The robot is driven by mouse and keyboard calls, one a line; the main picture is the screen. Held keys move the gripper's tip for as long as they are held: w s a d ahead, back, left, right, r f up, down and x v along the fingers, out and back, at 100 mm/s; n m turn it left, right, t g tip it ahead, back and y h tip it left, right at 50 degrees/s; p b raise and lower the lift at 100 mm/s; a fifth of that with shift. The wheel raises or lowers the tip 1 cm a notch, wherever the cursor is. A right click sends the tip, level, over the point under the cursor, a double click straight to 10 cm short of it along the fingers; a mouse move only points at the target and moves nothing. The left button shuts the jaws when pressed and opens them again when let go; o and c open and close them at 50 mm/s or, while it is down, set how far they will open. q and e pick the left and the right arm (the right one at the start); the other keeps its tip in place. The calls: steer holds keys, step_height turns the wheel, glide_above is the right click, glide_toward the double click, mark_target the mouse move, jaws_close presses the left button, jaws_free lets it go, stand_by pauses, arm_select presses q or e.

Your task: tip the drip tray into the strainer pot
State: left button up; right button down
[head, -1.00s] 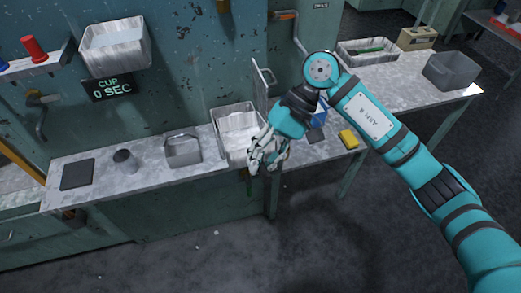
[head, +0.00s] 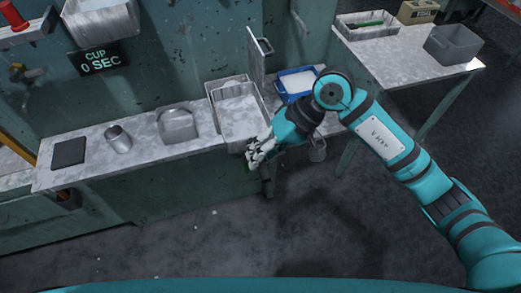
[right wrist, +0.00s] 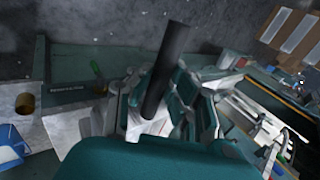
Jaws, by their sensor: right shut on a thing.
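My right gripper (head: 260,152) is at the counter's front edge, just in front of a pale rectangular bin (head: 213,100). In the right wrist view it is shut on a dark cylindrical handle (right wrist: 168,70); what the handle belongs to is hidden. A shallow blue tray with pale contents (head: 297,82) lies behind my right arm. It may be the drip tray, but I cannot tell. A small metal pot (head: 318,150) shows partly below my right forearm; I cannot tell if it is the strainer pot. My left gripper is not in view.
A metal scoop-shaped pan (head: 177,125), a metal cup (head: 117,138) and a dark pad (head: 69,152) are on the counter. An upright panel (head: 257,55) stands behind the bin. A grey bin (head: 452,44) is on the right table. The floor in front is clear.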

steer(key=shift+r, duration=4.65)
